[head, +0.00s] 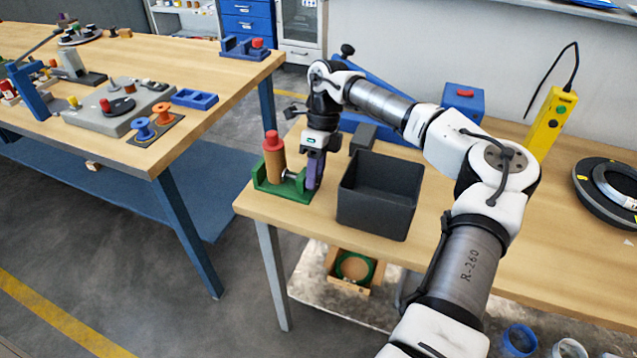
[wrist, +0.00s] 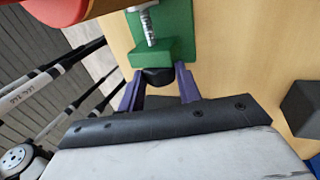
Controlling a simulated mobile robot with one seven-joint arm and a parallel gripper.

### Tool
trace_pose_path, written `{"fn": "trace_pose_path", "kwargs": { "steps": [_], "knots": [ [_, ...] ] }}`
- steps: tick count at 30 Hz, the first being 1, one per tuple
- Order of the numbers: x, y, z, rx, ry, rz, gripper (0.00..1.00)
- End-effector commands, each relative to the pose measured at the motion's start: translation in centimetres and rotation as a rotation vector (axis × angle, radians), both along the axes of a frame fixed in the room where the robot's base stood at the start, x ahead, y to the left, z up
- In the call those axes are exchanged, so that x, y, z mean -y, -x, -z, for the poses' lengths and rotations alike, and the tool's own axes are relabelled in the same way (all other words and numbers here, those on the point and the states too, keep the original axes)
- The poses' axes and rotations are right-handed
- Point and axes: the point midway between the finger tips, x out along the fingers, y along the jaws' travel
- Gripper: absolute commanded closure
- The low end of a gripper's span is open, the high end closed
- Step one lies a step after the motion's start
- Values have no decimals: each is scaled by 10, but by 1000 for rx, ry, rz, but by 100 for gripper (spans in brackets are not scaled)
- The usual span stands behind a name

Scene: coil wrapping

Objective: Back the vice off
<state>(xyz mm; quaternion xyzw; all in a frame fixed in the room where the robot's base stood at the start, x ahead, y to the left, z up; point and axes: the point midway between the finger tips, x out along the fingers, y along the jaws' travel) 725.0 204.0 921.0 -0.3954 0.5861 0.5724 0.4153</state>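The green vice (head: 283,186) stands at the left end of the near bench, and an orange-brown cylinder with a red top (head: 273,157) stands upright in it. Its metal screw (wrist: 149,25) runs to a green block, with a dark knob (wrist: 158,78) just below that in the wrist view. My gripper (head: 313,186) points down at the vice's right side. Its purple fingers (wrist: 158,82) lie one on each side of the dark knob. I see no clear gap, but cannot tell whether they press on it.
A dark open bin (head: 380,222) stands close to the right of my gripper, with a dark block (head: 363,137) behind it. A yellow control box (head: 550,122) and a dark ring (head: 607,190) are farther right. The bench edge is just left of the vice.

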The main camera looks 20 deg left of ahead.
Motion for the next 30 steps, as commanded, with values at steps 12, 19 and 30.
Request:
{"fn": "trace_pose_path", "kwargs": {
  "steps": [12,19,30],
  "knots": [
    [1,7,6,253,11,-3,81],
    [0,8,-1,324,11,0,81],
    [0,10,6,406,15,-2,81]
  ]
}}
